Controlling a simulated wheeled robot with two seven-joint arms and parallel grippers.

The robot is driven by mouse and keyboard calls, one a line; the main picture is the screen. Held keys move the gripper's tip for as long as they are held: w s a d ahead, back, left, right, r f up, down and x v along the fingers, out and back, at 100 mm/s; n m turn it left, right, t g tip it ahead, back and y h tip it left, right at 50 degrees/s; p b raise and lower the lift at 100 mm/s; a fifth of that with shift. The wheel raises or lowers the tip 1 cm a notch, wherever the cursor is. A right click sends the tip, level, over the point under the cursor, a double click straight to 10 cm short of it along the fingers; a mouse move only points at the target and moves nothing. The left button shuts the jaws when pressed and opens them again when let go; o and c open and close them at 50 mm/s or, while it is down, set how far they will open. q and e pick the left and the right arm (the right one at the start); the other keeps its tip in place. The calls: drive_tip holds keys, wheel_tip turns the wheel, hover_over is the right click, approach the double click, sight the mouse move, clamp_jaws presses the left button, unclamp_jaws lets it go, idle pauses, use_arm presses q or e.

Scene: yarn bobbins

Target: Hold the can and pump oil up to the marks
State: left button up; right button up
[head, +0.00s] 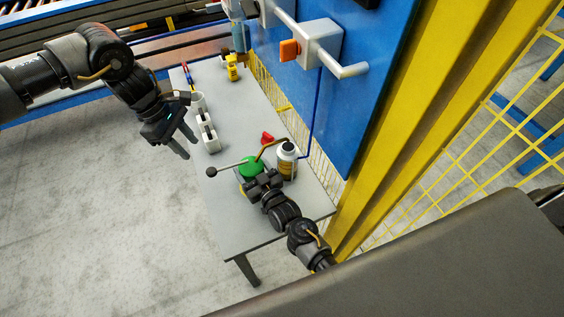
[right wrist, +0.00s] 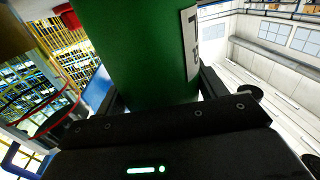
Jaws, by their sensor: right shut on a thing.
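A green oil can (head: 247,164) with a long pump lever ending in a dark knob (head: 211,171) and a brass spout (head: 268,147) stands on the grey table. My right gripper (head: 252,184) is shut on the can's body; the green side (right wrist: 140,50) fills the middle of the right wrist view. Any marks are too small to read. My left gripper (head: 182,143) hangs left of the table, open and empty, apart from the can's lever.
The grey table (head: 237,225) also holds a white holder (head: 208,133), a white cup (head: 198,102), a red object (head: 267,138) and a yellow object (head: 232,68). A blue panel (head: 345,110) with an orange-tipped fixture (head: 289,50) and a yellow post (head: 395,120) stand to the right.

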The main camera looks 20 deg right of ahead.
use_arm(q)
drive_tip(key=shift+c, duration=0.5)
clamp_jaws()
drive_tip(key=s+d+n+h, duration=0.1)
drive_tip(key=n, duration=0.2)
drive_tip(key=s+d+f+n+g+h, duration=0.1)
drive_tip(key=n, duration=0.1)
drive_tip(key=s+d+f+n+h, duration=0.1)
drive_tip(key=n, duration=0.2)
drive_tip(key=shift+s+f+n+g+h, duration=0.2)
drive_tip(key=shift+s+n+g+h, duration=0.05)
drive_tip(key=shift+n+g+h, duration=0.05)
drive_tip(key=a+n+t+h, duration=0.2)
drive_tip(key=a+n+h, duration=0.2)
drive_tip(key=n, duration=1.3)
drive_tip(key=a+f+n+t+h, duration=0.1)
drive_tip(key=a+n+t+h, duration=0.2)
drive_tip(key=n, duration=1.4)
drive_tip(key=shift+s+a+f+h, duration=0.2)
drive_tip(key=shift+a+h, duration=0.9)
drive_tip(key=shift+a, duration=1.65)
